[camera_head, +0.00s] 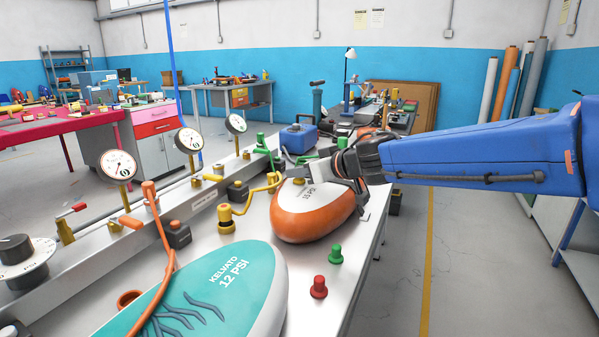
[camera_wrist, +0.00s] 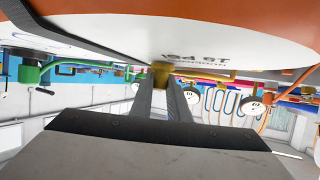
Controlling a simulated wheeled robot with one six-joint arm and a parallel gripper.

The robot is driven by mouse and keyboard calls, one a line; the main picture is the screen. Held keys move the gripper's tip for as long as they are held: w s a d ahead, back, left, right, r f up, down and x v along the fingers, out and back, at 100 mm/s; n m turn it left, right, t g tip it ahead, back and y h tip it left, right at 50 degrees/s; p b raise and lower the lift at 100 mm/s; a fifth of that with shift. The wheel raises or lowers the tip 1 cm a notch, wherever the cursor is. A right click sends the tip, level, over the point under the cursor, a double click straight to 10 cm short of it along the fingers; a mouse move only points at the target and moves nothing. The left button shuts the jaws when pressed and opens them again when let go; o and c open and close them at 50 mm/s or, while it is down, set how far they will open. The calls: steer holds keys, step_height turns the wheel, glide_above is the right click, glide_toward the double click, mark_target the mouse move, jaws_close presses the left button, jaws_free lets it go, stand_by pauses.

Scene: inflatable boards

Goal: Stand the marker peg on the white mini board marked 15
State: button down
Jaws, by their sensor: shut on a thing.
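The white mini board (camera_head: 314,213) with an orange edge lies on the bench; its print reads "15 PSI". It also fills the top of the wrist view (camera_wrist: 130,35), where the scene is upside down. My gripper (camera_head: 302,177) is over the far part of this board, with its fingers pointing left. It is shut on a small yellow peg (camera_head: 299,182), which shows between the fingertips in the wrist view (camera_wrist: 161,70). The peg is upright at the board's surface; I cannot tell whether its base touches. The fingers hide part of the peg.
A teal board (camera_head: 236,275) marked "12 PSI" lies in front. A green peg (camera_head: 335,254) and a red peg (camera_head: 319,287) stand near the bench's right edge. A rail with gauges (camera_head: 118,164) and hoses runs along the left. A blue box (camera_head: 298,139) is behind.

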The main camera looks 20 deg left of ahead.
steer(key=shift+f, duration=0.15)
steer(key=c, duration=1.7)
jaws_free()
steer(key=shift+r, duration=0.2)
steer(key=v, duration=1.2)
